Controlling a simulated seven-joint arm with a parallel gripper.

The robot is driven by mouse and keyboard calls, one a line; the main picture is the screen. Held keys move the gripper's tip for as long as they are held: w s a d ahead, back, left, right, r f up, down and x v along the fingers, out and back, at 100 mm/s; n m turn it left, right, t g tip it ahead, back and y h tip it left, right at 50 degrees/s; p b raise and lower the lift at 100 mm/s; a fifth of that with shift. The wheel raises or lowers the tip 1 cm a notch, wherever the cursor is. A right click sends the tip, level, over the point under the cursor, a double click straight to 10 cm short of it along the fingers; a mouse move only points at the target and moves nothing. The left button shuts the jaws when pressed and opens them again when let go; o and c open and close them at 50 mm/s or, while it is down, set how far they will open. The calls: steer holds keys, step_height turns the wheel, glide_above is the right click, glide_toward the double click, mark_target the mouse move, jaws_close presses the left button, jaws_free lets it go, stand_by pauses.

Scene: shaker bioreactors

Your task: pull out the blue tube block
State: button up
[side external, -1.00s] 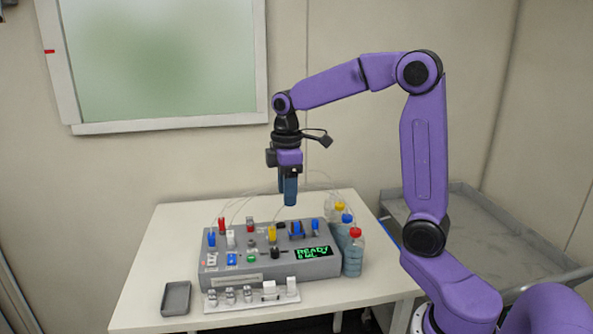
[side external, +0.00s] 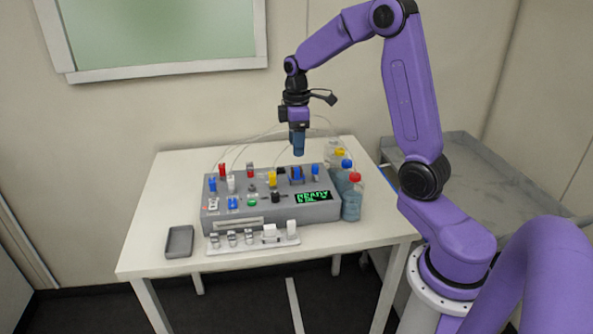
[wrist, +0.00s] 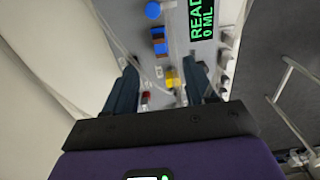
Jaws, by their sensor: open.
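The blue tube block (side external: 297,173) sits in the top of the grey bioreactor console (side external: 240,207), toward its right half. In the wrist view, a blue block (wrist: 158,40) with a dark gap across it shows ahead of the jaws. My gripper (side external: 298,154) points down just above the tube block in the side view and looks apart from it. Its two dark blue fingers are spread with nothing between them; they also show in the wrist view (wrist: 160,72). The lower part of the block is hidden in the console.
A blue knob (side external: 315,171) stands right of the block and a yellow cap (side external: 272,179) left of it. Capped bottles (side external: 351,200) with thin tubes stand at the console's right. A grey tray (side external: 179,242) and a white valve strip (side external: 252,240) lie in front.

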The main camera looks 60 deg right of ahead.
mark_target(296, 168)
step_height(296, 168, down, 10)
steer(key=shift+r, duration=0.1)
stand_by(0.4)
jaws_close()
steer(key=shift+r, duration=1.5)
stand_by(0.3)
steer(key=shift+r, duration=1.35)
